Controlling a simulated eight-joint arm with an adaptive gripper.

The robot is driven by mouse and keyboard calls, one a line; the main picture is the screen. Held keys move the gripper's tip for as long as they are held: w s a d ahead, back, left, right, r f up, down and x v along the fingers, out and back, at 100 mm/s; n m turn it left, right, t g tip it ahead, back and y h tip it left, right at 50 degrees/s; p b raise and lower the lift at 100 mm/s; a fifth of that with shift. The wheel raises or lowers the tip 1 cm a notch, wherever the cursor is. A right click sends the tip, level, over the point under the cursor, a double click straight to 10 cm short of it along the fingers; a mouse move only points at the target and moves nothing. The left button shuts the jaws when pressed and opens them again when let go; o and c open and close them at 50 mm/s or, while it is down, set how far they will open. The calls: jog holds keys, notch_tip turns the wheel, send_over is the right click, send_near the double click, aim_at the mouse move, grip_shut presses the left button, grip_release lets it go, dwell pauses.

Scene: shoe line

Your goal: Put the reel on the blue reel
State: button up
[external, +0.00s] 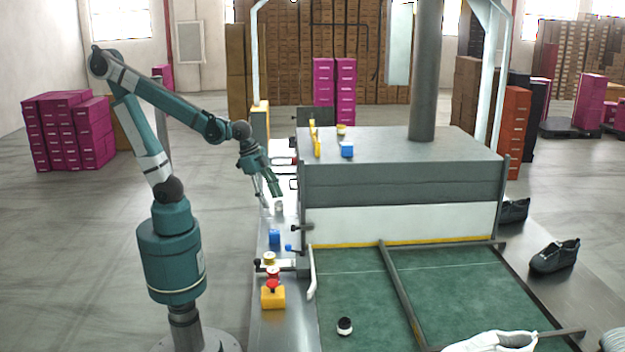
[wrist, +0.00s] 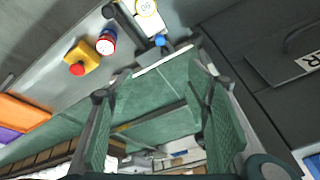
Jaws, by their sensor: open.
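My gripper (external: 271,197) is open above the metal ledge left of the machine, its fingers pointing down. In the wrist view its two green-padded fingers (wrist: 158,87) stand apart, and I see no reel clearly held. On the ledge, a yellow-and-white reel (external: 269,258) stands near a red-topped reel (external: 273,272). In the wrist view the yellow reel (wrist: 146,7) is at the top edge, and the red-topped reel (wrist: 106,41) shows some blue and white. A black-and-white reel (external: 344,326) lies on the green belt.
A yellow box with a red button (external: 273,297) stands at the ledge's front. A blue block (external: 274,237) and a small pale object (external: 278,208) are farther back. The grey machine housing (external: 400,180) rises right of my gripper. Shoes (external: 555,256) lie at the right.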

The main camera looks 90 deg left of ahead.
jog(key=s+a+r+n+t, duration=0.3)
jog(key=s+a+r+n, duration=0.1)
jog(key=a, duration=0.5)
jog(key=shift+s+a+r+n+y, duration=0.2)
jog(key=shift+r+n+y, duration=0.2)
jog(key=shift+r+n, duration=0.55)
jog(key=shift+f+n, duration=0.25)
